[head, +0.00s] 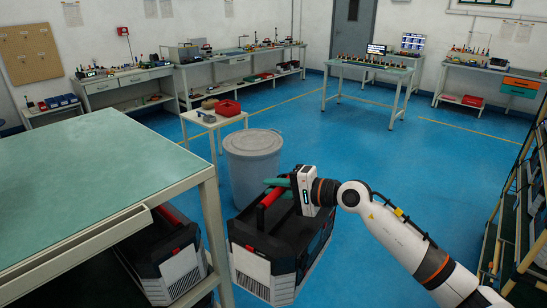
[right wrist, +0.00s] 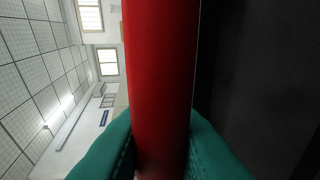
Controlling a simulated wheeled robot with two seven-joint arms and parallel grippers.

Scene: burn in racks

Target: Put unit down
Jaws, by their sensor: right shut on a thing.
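The unit (head: 262,252) is a black and grey box with a red carrying handle (head: 271,198) on top, in the lower middle of the head view. My right gripper (head: 279,186) is shut on the red handle with its green fingers. In the right wrist view the red handle (right wrist: 162,70) runs upright between the green fingertips (right wrist: 160,155). The unit looks roughly level; I cannot tell whether its base touches the floor. My left gripper is not in view.
A green-topped table (head: 95,165) fills the left, with a similar red-handled unit (head: 165,258) below it. A grey lidded bin (head: 252,165) stands just behind the held unit. A shelved rack (head: 520,215) stands at the right edge. Blue floor (head: 390,150) is clear behind my arm.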

